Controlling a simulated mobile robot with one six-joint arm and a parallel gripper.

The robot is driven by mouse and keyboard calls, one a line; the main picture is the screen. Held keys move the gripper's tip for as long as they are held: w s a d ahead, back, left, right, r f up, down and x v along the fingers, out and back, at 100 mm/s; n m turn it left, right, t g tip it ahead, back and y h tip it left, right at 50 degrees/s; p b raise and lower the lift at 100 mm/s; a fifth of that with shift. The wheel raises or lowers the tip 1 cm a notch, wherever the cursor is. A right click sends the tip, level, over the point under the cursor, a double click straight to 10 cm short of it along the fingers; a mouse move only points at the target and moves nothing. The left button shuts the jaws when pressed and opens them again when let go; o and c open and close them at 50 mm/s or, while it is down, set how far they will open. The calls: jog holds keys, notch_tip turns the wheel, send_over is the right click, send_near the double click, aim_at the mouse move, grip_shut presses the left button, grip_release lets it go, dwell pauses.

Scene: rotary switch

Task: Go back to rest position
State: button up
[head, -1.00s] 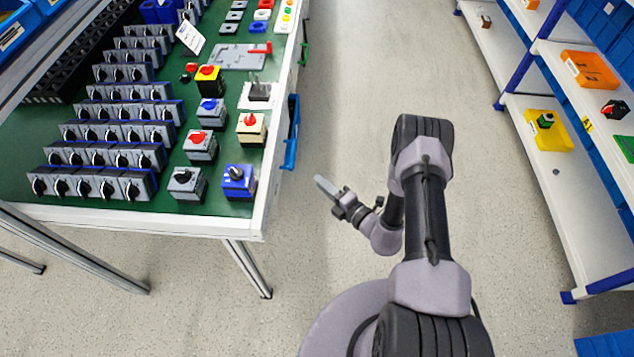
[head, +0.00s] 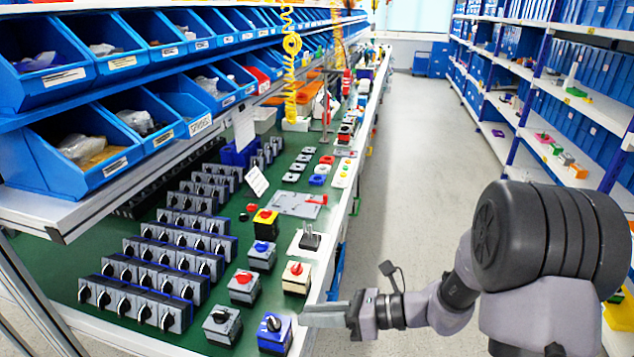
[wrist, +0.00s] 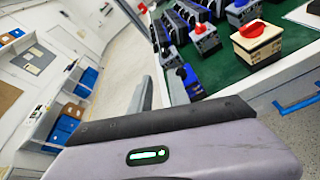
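My gripper (head: 325,313) is low in the head view, just off the near right edge of the green-topped bench, pointing left. Its fingers lie close together, seemingly with nothing between them. The fingers also show in the wrist view (wrist: 142,96), left of the bench. The nearest switch is a blue one with a black knob (head: 274,333), left of the fingertips in the head view. A white switch with a red knob (head: 297,278) stands behind the gripper on the bench and also shows in the wrist view (wrist: 256,42).
The bench top (head: 232,270) carries rows of grey switches (head: 165,284) and several coloured ones. Blue bins (head: 85,150) hang above it on the left. Shelves (head: 560,100) stand on the right. The aisle floor (head: 405,150) between is clear.

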jog(key=s+d+r+n+g+h, duration=0.1)
jog(key=s+r+n+h, duration=0.3)
jog(key=s+n, duration=0.3)
jog(key=s+d+r+n+g+h, duration=0.1)
jog(key=s+d+r+n+h, duration=0.1)
jog(key=s+r+n+h, duration=0.4)
jog(key=s+d+r+n+t+h, duration=0.2)
jog(key=s+d+n+t, duration=0.3)
jog(key=d+n, duration=0.2)
jog(key=shift+s+r+n, duration=0.15)
jog(key=shift+n, duration=0.25)
